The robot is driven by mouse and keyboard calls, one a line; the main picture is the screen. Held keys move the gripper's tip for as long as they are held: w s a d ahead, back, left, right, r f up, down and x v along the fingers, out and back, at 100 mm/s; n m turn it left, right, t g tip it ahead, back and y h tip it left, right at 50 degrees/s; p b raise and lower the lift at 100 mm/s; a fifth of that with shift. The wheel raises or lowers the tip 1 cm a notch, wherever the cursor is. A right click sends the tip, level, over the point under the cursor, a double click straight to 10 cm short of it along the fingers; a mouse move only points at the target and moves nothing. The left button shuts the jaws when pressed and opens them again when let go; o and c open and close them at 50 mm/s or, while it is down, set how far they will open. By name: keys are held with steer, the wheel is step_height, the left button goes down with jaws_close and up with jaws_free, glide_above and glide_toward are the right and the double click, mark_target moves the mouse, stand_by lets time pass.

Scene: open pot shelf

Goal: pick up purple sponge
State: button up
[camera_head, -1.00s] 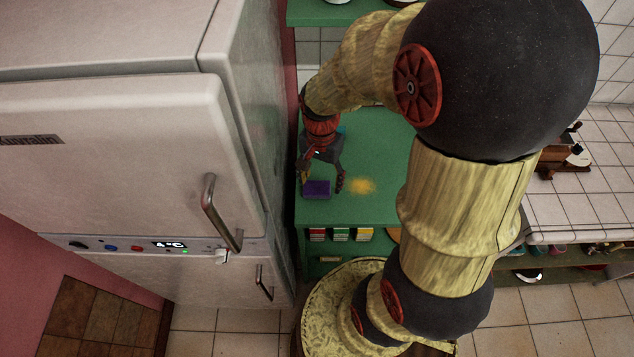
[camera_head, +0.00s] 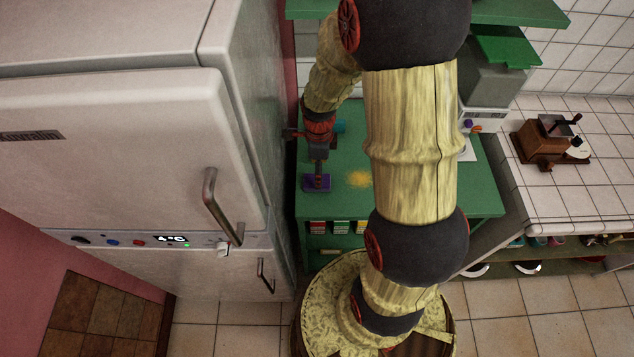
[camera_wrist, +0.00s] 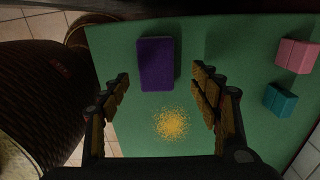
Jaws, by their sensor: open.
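The purple sponge (camera_head: 317,184) lies flat on the green shelf top near its front left corner. It also shows in the wrist view (camera_wrist: 156,64), near the top middle, beyond the fingertips and a little left of centre between them. My gripper (camera_head: 317,172) is right above or at the sponge in the head view and overlaps part of it. In the wrist view my gripper (camera_wrist: 160,85) has its two fingers spread wide with nothing between them. I cannot tell the exact height of the fingertips over the shelf.
A yellow powdery patch (camera_head: 358,179) lies right of the sponge. In the wrist view a pink block (camera_wrist: 297,55) and a teal block (camera_wrist: 280,101) lie to the right. The white fridge (camera_head: 130,150) stands close on the left. A coffee grinder (camera_head: 545,142) stands on the tiled counter.

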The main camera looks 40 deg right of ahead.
steer(key=f, duration=0.2)
steer(key=f+b, duration=0.1)
steer(key=f, duration=0.1)
steer(key=shift+s+a, duration=0.1)
steer(key=shift+a, duration=0.3)
steer(key=shift+f, duration=0.35)
steer(key=shift+r, duration=0.1)
steer(key=shift+c, duration=0.8)
steer(key=c, duration=0.9)
